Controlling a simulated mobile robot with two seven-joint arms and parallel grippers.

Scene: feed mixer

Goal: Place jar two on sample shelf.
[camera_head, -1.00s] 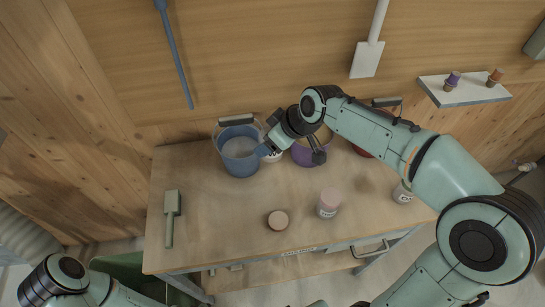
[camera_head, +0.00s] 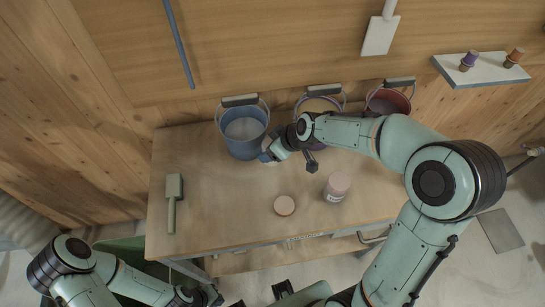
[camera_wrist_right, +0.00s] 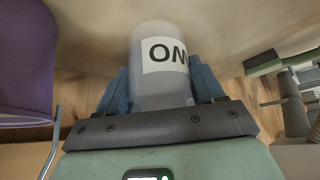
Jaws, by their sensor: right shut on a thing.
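My right gripper (camera_head: 267,157) is at the back of the table, just right of the blue bucket. In the right wrist view its blue fingers (camera_wrist_right: 160,88) are shut on a pale jar (camera_wrist_right: 162,98) with a white label reading "OM", the rest cut off. In the head view this jar is mostly hidden by the gripper. A pink-lidded jar (camera_head: 336,187) stands on the table; its label is too small to read. The wall shelf (camera_head: 484,71) at upper right bears a purple-topped jar (camera_head: 468,61) and an orange-topped jar (camera_head: 515,57). My left gripper (camera_head: 205,296) is at the bottom edge, its fingers unclear.
Blue bucket (camera_head: 243,130), purple bucket (camera_head: 321,105) and red bucket (camera_head: 388,102) line the back of the table. A round pink-topped item (camera_head: 284,205) and a green-grey scoop (camera_head: 174,203) lie on the table (camera_head: 230,215).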

